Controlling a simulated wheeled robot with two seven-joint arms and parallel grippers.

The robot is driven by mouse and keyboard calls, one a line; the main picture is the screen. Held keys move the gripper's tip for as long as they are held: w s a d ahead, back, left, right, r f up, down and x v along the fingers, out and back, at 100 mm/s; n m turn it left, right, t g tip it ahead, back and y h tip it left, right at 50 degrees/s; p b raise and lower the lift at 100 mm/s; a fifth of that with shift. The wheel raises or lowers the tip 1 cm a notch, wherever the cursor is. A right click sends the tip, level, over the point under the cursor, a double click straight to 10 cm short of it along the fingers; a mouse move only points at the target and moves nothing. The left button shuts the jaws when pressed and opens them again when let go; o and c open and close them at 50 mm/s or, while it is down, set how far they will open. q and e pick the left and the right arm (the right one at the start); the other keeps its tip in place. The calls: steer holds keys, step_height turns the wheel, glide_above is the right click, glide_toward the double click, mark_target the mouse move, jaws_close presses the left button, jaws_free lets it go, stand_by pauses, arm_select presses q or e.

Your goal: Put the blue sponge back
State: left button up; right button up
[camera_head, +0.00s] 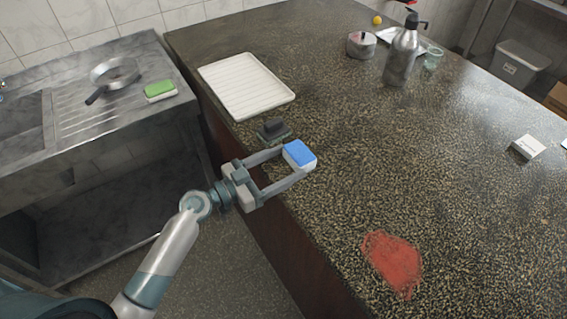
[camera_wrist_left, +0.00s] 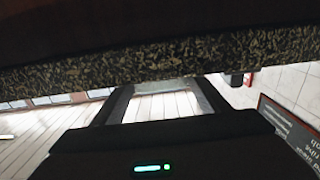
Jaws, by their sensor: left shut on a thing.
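A blue sponge (camera_head: 299,153) with a white underside is between the fingertips of my left gripper (camera_head: 296,161) in the head view. The gripper is shut on it, at the left edge of the dark speckled counter (camera_head: 450,190). I cannot tell whether the sponge touches the counter. In the left wrist view the two dark fingers of the left gripper (camera_wrist_left: 165,95) reach toward the counter edge, with a pale shape between them. A green sponge (camera_head: 160,90) lies on the metal sink unit (camera_head: 130,60). My right gripper is not in view.
A white ribbed tray (camera_head: 246,85) and a small dark block on a green base (camera_head: 273,131) lie near the counter's left edge. A red patch (camera_head: 393,262) marks the front. A pot (camera_head: 361,44), metal bottle (camera_head: 402,55) and glass (camera_head: 433,58) stand behind. The middle is clear.

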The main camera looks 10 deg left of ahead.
arm_select(q)
steer(key=shift+f+b, duration=0.2)
steer(key=shift+b, duration=0.1)
steer(key=o, duration=1)
steer(key=shift+r, duration=0.15)
